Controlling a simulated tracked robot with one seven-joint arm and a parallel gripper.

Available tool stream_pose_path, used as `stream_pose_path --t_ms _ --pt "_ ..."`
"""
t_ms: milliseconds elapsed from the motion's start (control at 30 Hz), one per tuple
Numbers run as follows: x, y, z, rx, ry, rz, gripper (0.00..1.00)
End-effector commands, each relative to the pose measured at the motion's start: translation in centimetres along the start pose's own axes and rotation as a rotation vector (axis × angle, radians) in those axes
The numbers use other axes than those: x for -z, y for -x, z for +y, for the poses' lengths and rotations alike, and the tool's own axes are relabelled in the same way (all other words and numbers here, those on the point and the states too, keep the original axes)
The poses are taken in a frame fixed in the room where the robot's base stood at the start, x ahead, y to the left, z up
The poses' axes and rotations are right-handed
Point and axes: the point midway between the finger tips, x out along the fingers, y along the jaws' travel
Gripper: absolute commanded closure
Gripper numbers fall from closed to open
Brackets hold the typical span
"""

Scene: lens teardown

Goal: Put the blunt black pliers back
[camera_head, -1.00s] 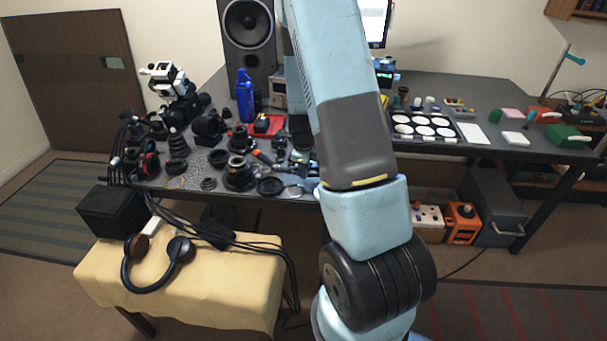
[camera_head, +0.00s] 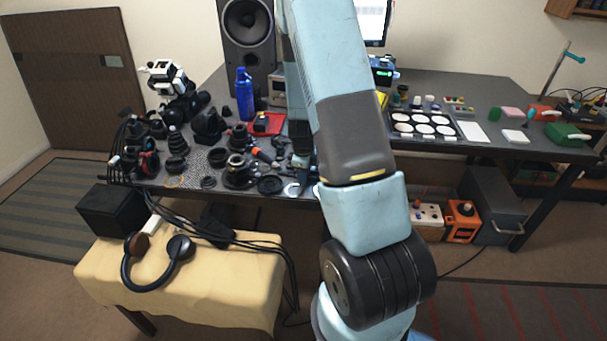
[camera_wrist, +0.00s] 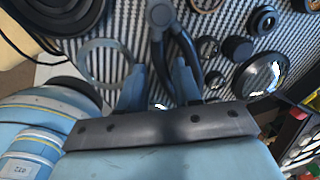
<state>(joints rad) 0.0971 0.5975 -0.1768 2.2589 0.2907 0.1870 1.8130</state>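The black pliers (camera_wrist: 160,18) show in the wrist view, with their round joint at the top and two dark handles running down towards my gripper. My gripper (camera_wrist: 158,78) has its two blue fingers apart. One handle lies in the gap between them, without clear contact on both sides; the other curves down by the right finger. The lower ends of the handles are hidden behind my gripper's dark body. In the head view my gripper (camera_head: 303,165) is low over the front edge of the workbench, and the pliers cannot be made out there.
The pliers are over a patterned mat (camera_wrist: 118,20) crowded with lens parts. A metal ring (camera_wrist: 86,62) lies to their left, and a glass lens (camera_wrist: 262,74) to their right. In the head view a red tray (camera_head: 277,122) and a blue bottle (camera_head: 244,96) stand behind.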

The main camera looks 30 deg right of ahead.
Motion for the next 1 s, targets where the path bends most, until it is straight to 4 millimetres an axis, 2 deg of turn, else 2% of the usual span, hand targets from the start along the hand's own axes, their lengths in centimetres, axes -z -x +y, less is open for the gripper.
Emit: stream_pose_path --t_ms 333,467,667,1000 --pt "-0.1 0.1 0.0 0.0 0.001 0.0 0.59" --pt "-0.1 0.8 -0.1 0.001 0.0 -0.001 0.59" --pt "-0.2 3.6 -0.1 0.004 0.003 -0.002 0.59" --pt "-0.2 9.4 -0.1 0.004 0.004 -0.002 0.59"
